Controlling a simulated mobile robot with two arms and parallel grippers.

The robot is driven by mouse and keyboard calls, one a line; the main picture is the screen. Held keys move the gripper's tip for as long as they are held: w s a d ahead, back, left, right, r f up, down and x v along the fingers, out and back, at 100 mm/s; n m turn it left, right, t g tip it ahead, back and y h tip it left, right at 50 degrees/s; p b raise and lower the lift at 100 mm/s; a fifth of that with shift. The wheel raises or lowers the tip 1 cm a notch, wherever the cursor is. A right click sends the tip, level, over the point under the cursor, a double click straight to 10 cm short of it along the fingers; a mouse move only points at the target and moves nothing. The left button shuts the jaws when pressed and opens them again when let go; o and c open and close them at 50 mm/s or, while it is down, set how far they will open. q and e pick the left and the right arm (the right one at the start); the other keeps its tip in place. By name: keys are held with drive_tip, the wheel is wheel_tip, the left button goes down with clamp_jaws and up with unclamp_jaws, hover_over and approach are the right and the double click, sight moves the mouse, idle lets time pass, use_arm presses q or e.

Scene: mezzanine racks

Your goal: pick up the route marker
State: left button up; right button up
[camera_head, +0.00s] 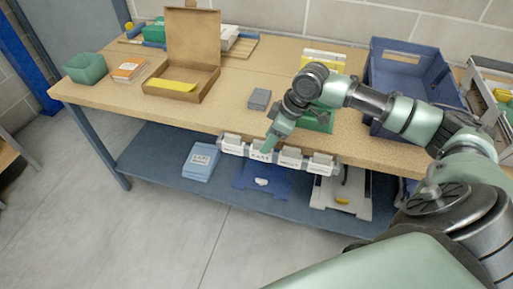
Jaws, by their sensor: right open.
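A row of white marker blocks hangs on a rail (328,169) along the front edge of the workbench. One white marker (261,156) has dark lettering that seems to read EAST; others stand beside it, their print too small to read. I cannot tell for certain which is the route marker. My right gripper (268,147) is open, pointing down over the lettered marker, and partly covers its upper part. Whether it touches the marker cannot be seen. My left gripper is out of view.
The bench (225,110) carries an open cardboard box (183,80), a green bin (86,68), a grey block (260,99) and a blue crate (408,75). The lower shelf (150,160) holds a blue stack (201,162) and trays. The floor in front is clear.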

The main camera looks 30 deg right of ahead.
drive_tip(key=x, duration=0.2)
drive_tip(key=shift+a+f, duration=0.3)
drive_tip(key=shift+f, duration=0.05)
drive_tip(key=x, duration=0.2)
drive_tip(key=shift+w+f, duration=0.15)
drive_tip(key=shift+f, duration=0.1)
drive_tip(key=shift+w+a+f, duration=0.15)
drive_tip(key=shift+f, duration=0.15)
drive_tip(key=c, duration=1)
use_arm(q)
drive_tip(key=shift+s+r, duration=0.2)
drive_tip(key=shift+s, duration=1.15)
use_arm(e)
clamp_jaws()
